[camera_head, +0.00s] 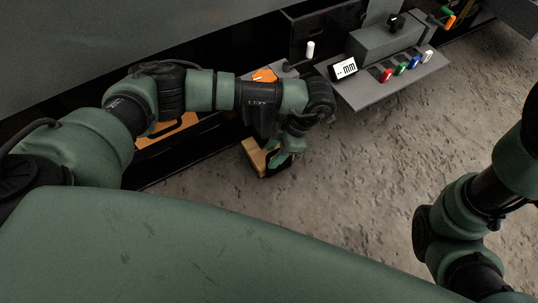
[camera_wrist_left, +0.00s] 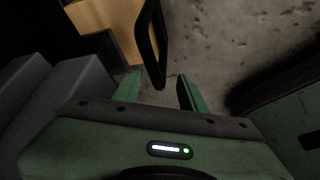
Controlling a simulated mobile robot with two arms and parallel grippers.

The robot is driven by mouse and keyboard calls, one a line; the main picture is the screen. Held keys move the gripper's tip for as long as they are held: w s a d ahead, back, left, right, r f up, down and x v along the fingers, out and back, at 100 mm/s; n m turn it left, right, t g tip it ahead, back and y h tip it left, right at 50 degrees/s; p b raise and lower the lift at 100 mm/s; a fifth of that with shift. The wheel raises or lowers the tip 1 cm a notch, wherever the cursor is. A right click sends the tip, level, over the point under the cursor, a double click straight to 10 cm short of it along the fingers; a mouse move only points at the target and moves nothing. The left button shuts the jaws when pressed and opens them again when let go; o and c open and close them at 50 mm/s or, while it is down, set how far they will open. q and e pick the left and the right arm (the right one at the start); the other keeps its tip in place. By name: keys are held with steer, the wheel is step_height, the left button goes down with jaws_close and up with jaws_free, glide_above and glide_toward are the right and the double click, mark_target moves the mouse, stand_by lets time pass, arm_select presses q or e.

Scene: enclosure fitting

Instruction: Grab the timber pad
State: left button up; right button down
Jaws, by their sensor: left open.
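The timber pad (camera_head: 254,154) is a pale wooden block low over the concrete floor, partly hidden behind my left gripper (camera_head: 280,160). In the left wrist view the pad's wood (camera_wrist_left: 98,18) shows at the upper left, with a black loop handle (camera_wrist_left: 151,45) beside it. My left gripper (camera_wrist_left: 160,88) is open, its two green fingers apart. The loop's lower end lies between and just beyond the fingertips in the picture; I cannot tell whether they touch. My right arm shows at the right of the head view, but its gripper is out of sight.
A grey panel shelf (camera_head: 385,88) at the back carries a small display (camera_head: 343,69) and several coloured switches. A white-topped peg (camera_head: 310,49) stands left of it. The concrete floor (camera_head: 340,180) to the right is clear.

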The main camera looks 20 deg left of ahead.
arm_select(q)
steer(key=shift+s+a+f, duration=0.1)
steer(key=shift+a+f, duration=0.1)
steer(key=shift+f, duration=0.5)
steer(key=shift+r, duration=0.1)
jaws_close()
steer(key=shift+a, duration=0.1)
stand_by(0.7)
